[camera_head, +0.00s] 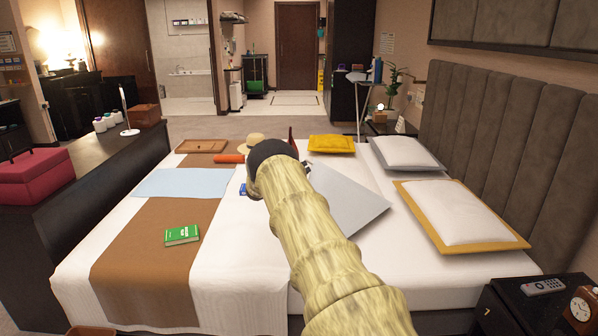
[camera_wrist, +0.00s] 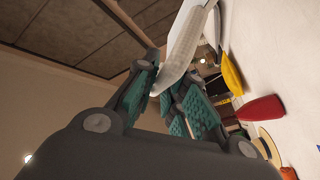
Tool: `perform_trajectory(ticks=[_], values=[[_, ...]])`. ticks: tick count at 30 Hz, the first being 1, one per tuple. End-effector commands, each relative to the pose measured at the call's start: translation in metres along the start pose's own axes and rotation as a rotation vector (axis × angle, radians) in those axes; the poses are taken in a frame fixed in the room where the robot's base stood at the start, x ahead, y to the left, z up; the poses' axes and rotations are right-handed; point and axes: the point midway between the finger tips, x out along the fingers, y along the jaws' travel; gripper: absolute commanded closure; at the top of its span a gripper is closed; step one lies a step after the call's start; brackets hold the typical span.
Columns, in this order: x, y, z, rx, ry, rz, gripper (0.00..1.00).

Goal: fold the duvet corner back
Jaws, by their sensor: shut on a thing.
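The bed's white duvet (camera_head: 150,255) covers the bed, with a brown runner across its foot end. A flat pale grey panel (camera_head: 350,205), which looks like the duvet's turned flap, slants over the middle of the bed, partly hidden behind my arm. In the wrist view my gripper (camera_wrist: 163,86) has its teal-padded fingers shut on a pale, thin-edged piece (camera_wrist: 186,45), which looks like the duvet corner. The piece rises up and away from the fingers. In the head view my arm hides the gripper and its hold.
Two white pillows (camera_head: 405,152) (camera_head: 455,210) lie by the headboard. A yellow cushion (camera_head: 331,144), a straw hat (camera_head: 252,143), a brown tray (camera_head: 202,146), a light blue cloth (camera_head: 185,183) and a green book (camera_head: 182,235) lie on the bed. A nightstand (camera_head: 520,305) stands front right.

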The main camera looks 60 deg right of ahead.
Motion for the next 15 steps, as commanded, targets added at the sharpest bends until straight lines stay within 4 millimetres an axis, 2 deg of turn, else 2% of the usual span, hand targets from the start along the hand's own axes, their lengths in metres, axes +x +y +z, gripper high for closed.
perform_trajectory(ticks=[6,7,10,15], values=[[0.0003,-0.0007,0.0045,-0.004,-0.004,0.000,1.00],[0.0002,-0.0008,0.0046,-0.004,-0.004,0.000,0.84],[0.0002,-0.0006,0.0041,-0.003,-0.004,0.000,0.66],[0.0005,0.0000,0.0028,-0.001,-0.003,0.000,0.66]])
